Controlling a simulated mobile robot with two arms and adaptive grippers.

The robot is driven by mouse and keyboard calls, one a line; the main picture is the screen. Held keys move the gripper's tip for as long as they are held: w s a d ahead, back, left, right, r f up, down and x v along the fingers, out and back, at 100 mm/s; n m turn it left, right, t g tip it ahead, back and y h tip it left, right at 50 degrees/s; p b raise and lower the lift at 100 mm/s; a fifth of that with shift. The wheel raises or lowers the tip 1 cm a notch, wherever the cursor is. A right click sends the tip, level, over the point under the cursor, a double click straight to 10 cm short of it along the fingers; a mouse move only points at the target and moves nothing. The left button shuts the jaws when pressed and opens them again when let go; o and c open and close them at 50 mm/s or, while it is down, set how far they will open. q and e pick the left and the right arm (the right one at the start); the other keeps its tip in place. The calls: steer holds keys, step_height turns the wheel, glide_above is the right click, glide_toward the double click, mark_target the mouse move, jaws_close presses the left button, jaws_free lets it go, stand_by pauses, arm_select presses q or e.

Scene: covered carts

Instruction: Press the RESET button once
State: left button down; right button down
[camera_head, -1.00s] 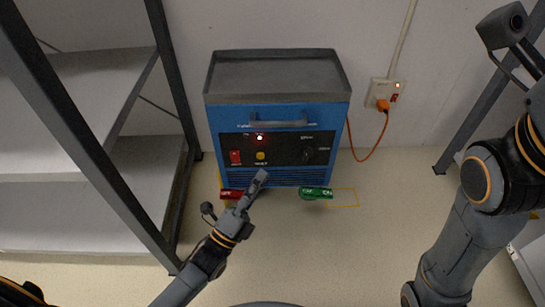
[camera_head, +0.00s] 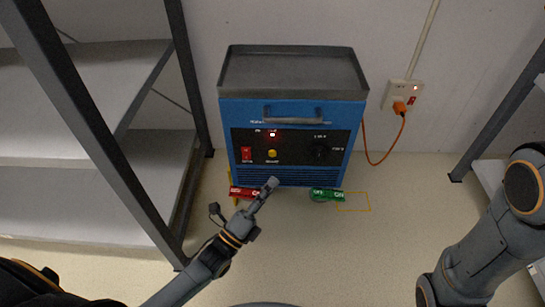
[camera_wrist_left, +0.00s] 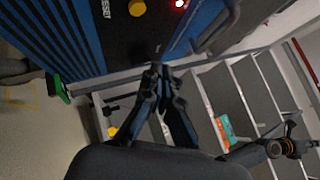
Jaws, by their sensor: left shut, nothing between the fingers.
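The blue box (camera_head: 292,110) stands against the wall, with a dark front panel. Its round yellow button (camera_head: 271,154) is on the panel, right of a red rocker switch (camera_head: 246,153). In the left wrist view the yellow button (camera_wrist_left: 137,8) is at the top edge, beside a partly cut-off label that seems to read RESET. My left gripper (camera_head: 273,182) is shut and empty. Its fingertips show just below the button in the head view, apart from it; in the left wrist view the gripper (camera_wrist_left: 157,70) is also clear of the button.
A dark knob (camera_head: 320,150) is on the panel's right. A grey shelf rack (camera_head: 95,190) stands left. An orange cord (camera_head: 378,160) runs to a wall socket (camera_head: 402,94).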

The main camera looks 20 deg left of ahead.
mark_target(272, 154)
arm_select(q)
steer(key=w+a+b, duration=0.2)
steer(key=w, duration=0.3)
steer(key=shift+w, duration=0.4)
steer(key=shift+w+r, duration=0.1)
steer(key=shift+w, duration=0.05)
stand_by(1.0)
steer(key=shift+w, duration=0.25)
steer(key=shift+w+a, duration=0.2)
steer(key=shift+w, duration=0.2)
stand_by(0.6)
stand_by(0.4)
steer(key=shift+s+d+p, duration=0.25)
steer(key=shift+s+p, duration=0.3)
steer(key=shift+s, duration=0.3)
